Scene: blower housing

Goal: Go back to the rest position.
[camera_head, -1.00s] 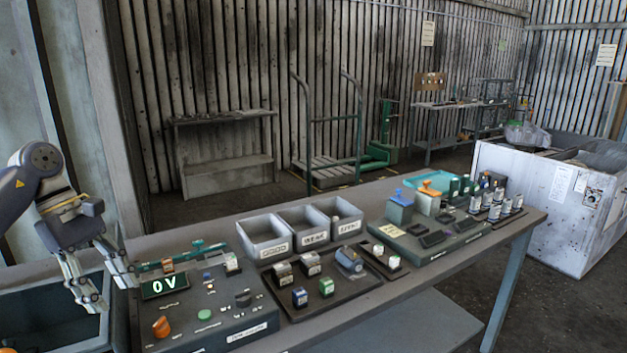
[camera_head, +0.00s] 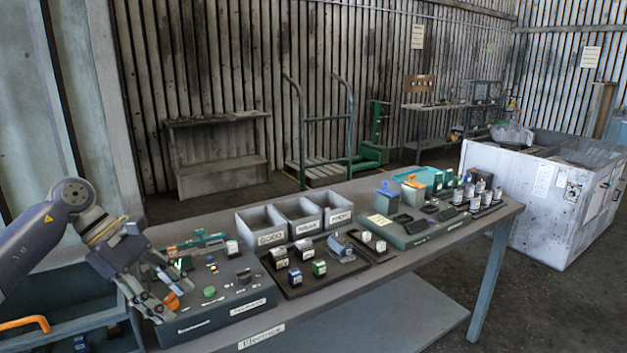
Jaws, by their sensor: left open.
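My left gripper (camera_head: 165,290) is at the left end of the workbench (camera_head: 385,268), with its fingers apart and nothing seen between them. It is over or beside the left edge of the dark test panel (camera_head: 228,312); the exact gap cannot be told. The gripper covers part of the panel, including the place of its display. An orange knob (camera_head: 171,300) shows by the fingers, and a green button (camera_head: 209,292) is to their right. My right gripper does not show.
Three grey bins (camera_head: 262,228) and a dark tray (camera_head: 318,283) with small blocks stand right of the panel. A grey-green board (camera_head: 412,236) with parts is farther right. A blue-grey crate (camera_head: 70,310) with an orange handle (camera_head: 25,323) is below left.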

